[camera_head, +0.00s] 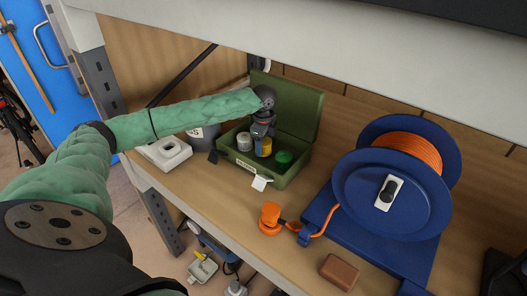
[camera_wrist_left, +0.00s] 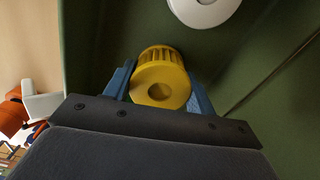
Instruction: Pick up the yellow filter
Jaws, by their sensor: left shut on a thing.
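The yellow filter (camera_head: 264,147) is a small ribbed cylinder with a hole in its end. It is inside the open green box (camera_head: 243,176) on the shelf. The left wrist view shows the filter (camera_wrist_left: 161,80) close up between the blue fingers. My left gripper (camera_head: 262,136) reaches down into the box and is shut on the filter. I cannot tell whether the filter still touches the box floor. My right gripper is not in view.
In the box are a white cylinder (camera_head: 244,141) and a green one (camera_head: 284,157). A blue cable reel (camera_head: 360,200) and orange plug (camera_head: 270,214) stand to the right. A brown block (camera_head: 340,271) lies near the front edge.

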